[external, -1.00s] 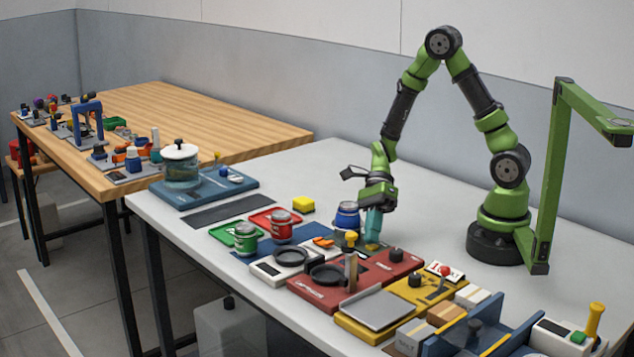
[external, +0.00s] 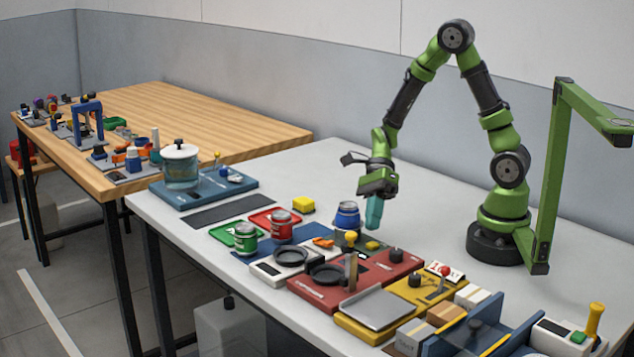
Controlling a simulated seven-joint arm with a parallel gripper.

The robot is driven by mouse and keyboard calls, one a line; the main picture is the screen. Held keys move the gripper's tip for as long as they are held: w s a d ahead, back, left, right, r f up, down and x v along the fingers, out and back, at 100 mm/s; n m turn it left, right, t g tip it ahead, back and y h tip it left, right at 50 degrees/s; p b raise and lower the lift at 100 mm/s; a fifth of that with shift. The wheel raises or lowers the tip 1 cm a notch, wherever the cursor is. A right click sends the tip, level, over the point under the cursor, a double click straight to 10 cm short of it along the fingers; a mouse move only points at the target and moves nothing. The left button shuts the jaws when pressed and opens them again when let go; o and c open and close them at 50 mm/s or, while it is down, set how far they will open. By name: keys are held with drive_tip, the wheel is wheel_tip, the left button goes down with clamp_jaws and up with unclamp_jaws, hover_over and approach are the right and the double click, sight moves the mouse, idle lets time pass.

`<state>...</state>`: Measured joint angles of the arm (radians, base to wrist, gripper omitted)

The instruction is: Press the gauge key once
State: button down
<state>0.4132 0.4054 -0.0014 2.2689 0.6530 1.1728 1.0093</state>
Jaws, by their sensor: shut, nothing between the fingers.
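My gripper (external: 373,224) has its teal fingers shut and empty, pointing down above the table, behind the red device (external: 320,295). The fingertips appear clear of the surface and of the objects below. I cannot tell which part is the gauge key. The red device has a black round dish (external: 327,273) and a dark knob (external: 395,256). In front of my gripper stands a yellow-topped post (external: 351,240). A yellow device (external: 405,308) with a grey plate (external: 376,309) sits to the right. Small markings are too small to read.
A blue-labelled jar (external: 347,215) stands just left of my gripper. The white table (external: 430,215) is clear behind and right of the gripper.

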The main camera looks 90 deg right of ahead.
drive_tip(key=shift+r, duration=1.7)
drive_tip(key=shift+s+d+f+n, duration=0.15)
drive_tip(key=shift+f+n, duration=0.05)
drive_tip(key=shift+n, duration=0.4)
drive_tip(key=s+n+h, duration=0.2)
drive_tip(key=n, duration=0.3)
wheel_tip(320, 180, up, 5)
drive_tip(key=n+h, duration=0.3)
drive_tip(key=n, duration=0.5)
hover_over(381, 244)
drive_tip(key=s, duration=0.2)
drive_tip(key=s+a+r+n+t+h, duration=0.2)
drive_tip(key=r+n+t, duration=0.3)
drive_tip(key=r+n, duration=0.5)
drive_tip(key=shift+s+a+r+n+t, duration=0.35)
drive_tip(key=shift+s+r+t, duration=0.1)
drive_tip(key=shift+s, duration=0.15)
